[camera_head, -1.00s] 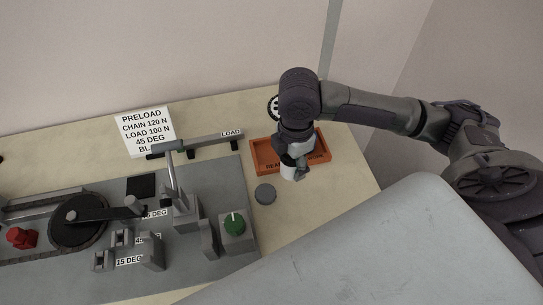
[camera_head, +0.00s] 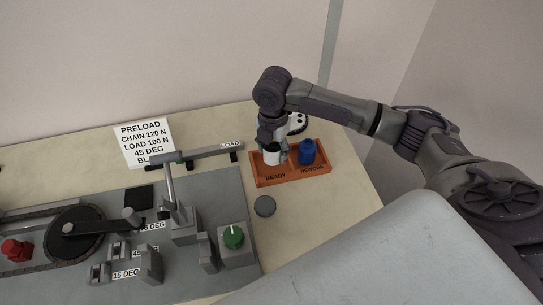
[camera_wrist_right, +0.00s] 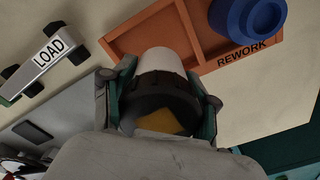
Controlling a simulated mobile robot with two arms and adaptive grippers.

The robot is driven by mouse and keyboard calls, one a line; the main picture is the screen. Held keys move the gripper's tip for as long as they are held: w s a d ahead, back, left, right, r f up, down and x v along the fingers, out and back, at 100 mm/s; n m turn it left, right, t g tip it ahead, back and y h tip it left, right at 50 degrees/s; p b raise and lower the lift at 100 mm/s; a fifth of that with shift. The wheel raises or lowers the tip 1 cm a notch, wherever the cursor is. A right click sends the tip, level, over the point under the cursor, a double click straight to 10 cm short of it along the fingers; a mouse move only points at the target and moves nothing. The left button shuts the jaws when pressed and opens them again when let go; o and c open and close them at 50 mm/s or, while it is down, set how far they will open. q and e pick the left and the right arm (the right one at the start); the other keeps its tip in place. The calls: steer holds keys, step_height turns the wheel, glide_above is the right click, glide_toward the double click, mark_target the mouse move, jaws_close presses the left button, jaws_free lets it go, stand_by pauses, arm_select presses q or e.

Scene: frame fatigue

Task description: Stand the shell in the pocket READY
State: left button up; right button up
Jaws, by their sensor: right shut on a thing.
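The shell (camera_head: 272,157), a white cylinder with a dark rim, is between the fingers of my right gripper (camera_head: 274,150). It looks upright over the left pocket of the orange tray (camera_head: 258,168), the one marked READY. I cannot tell whether it touches the pocket floor. In the right wrist view my gripper (camera_wrist_right: 163,98) is closed around the shell (camera_wrist_right: 163,63), which has a dark band, and the shell overlaps the tray (camera_wrist_right: 130,36). My left gripper is not in view.
A blue cylinder (camera_head: 307,152) stands in the right pocket, marked REWORK. The LOAD bar (camera_head: 207,154) is close on the left, and a grey fixture plate with a green knob (camera_head: 233,237) is at front left.

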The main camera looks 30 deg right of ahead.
mark_target(272, 158)
steer(key=shift+w+f, duration=0.4)
steer(key=shift+w, duration=0.05)
steer(key=shift+f+p, duration=0.3)
steer(key=shift+f, duration=1.6)
steer(key=o, duration=1.4)
step_height(272, 158, up, 12)
steer(key=shift+r+b, duration=0.1)
steer(key=shift+b, duration=0.5)
